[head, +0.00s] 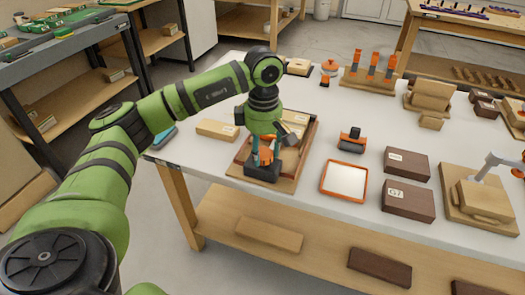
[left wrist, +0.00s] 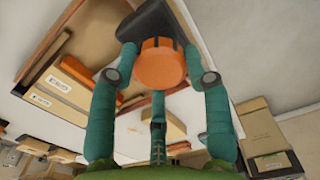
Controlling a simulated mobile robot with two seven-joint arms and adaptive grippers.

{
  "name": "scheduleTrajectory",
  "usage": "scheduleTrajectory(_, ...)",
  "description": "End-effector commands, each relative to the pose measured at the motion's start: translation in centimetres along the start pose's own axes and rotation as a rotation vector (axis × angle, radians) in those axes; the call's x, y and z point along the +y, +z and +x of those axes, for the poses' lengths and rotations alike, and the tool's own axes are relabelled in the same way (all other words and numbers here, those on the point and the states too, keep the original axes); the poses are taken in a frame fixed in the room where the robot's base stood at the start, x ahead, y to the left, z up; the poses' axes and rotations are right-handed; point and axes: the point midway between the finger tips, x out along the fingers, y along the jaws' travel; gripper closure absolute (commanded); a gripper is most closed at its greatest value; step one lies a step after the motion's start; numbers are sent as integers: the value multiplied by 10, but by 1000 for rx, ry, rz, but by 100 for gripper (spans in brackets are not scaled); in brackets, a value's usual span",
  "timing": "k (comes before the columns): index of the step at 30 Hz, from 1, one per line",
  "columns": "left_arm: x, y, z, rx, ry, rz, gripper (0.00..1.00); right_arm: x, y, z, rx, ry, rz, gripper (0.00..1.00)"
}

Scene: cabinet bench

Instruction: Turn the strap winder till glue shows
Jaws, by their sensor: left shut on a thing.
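The strap winder has an orange knob (head: 265,155) on a dark base (head: 263,172), standing at the front of a wooden board (head: 240,176) near the table's front edge. My left gripper (head: 263,156) comes down on it from above, its teal fingers around the knob. In the left wrist view the orange knob (left wrist: 160,66) sits between the fingertips of my left gripper (left wrist: 160,58), with the dark base (left wrist: 150,25) beyond it. The gripper is shut on the knob. The fingers hide part of the knob, and I see no glue. My right gripper is not in view.
Right of the board are an orange-rimmed tray (head: 344,180), a black-and-orange tool (head: 352,138) and dark boxes (head: 407,201). A pale box (head: 217,129) lies to the left. A rack of orange-handled tools (head: 372,78) stands behind. Bare white tabletop lies between them.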

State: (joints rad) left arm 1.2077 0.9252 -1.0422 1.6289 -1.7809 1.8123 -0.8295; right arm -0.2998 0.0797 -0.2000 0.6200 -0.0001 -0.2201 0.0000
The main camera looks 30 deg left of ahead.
Motion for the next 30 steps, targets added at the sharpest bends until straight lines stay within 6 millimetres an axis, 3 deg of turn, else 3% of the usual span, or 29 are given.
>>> scheduleTrajectory(8, 1, 4, -2, -9, 13, 270, 84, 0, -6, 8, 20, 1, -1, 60)
scheduleTrajectory(21, -1, 4, 0, -8, 8, 688, 84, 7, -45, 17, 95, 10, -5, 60)
scheduleTrajectory(30, -2, 3, 0, -8, 5, 928, 84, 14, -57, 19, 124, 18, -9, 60)
